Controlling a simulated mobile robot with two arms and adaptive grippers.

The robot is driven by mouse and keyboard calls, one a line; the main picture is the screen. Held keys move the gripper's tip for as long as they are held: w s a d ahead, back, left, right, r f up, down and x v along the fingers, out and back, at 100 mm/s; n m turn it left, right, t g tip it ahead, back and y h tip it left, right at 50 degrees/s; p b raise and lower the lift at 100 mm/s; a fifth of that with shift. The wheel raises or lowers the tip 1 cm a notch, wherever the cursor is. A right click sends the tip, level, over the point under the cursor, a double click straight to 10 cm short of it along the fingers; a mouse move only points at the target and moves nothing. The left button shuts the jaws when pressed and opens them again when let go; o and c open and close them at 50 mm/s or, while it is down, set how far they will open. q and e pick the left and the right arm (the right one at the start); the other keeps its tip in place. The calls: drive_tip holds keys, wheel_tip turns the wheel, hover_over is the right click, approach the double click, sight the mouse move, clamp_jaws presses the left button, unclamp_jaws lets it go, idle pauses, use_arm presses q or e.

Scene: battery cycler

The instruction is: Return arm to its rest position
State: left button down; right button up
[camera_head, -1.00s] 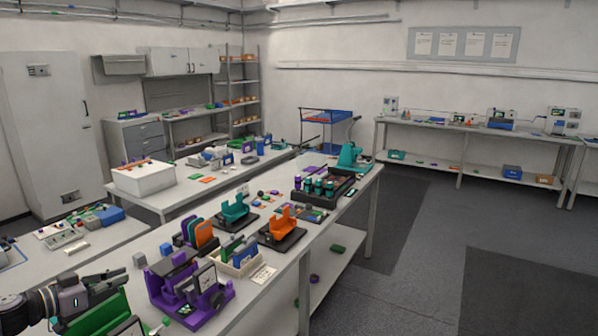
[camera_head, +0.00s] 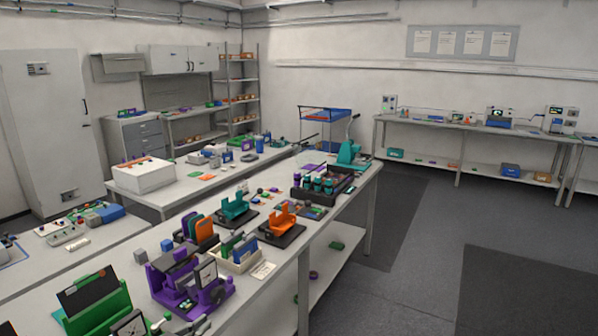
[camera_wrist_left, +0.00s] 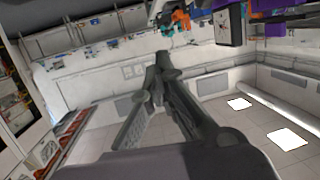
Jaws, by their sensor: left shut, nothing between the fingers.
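My left gripper (camera_wrist_left: 162,58) points away from the wrist camera in the left wrist view. Its two dark fingers meet at the tips with nothing between them. The room appears upside down there, with lit ceiling panels low and bench items along the top edge. The fingertips look apart from those items. My right gripper is in neither view.
The front bench (camera_head: 262,292) carries a green stand (camera_head: 95,310), a purple fixture (camera_head: 165,280), an orange holder (camera_head: 281,222) and a teal press (camera_head: 349,153). A white box (camera_head: 143,178) stands on the bench behind. Open floor (camera_head: 425,235) lies to the right.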

use_arm(q)
drive_tip(key=s+d+f+n+g+y, duration=0.1)
drive_tip(key=s+d+f+n+y, duration=0.15)
drive_tip(key=s+d+f, duration=0.35)
drive_tip(key=s+a+f+g+y, duration=0.15)
drive_tip(key=s+g, duration=0.35)
drive_tip(key=s, duration=1.1)
drive_tip(key=s+a+f+g+y, duration=0.15)
drive_tip(key=s+g, duration=0.35)
drive_tip(key=s, duration=1)
wheel_tip(320, 180, down, 30)
drive_tip(key=s+g+b, duration=0.1)
drive_tip(key=s+b, duration=0.1)
drive_tip(key=b, duration=0.3)
drive_tip(key=s+a+f+g+b, duration=0.1)
drive_tip(key=s+a+f+b, duration=0.2)
drive_tip(key=s+f, duration=1.3)
wheel_tip(320, 180, down, 4)
drive_tip(key=shift+s+r+m, duration=0.15)
drive_tip(key=shift+r+m, duration=0.1)
drive_tip(key=shift+m, duration=0.1)
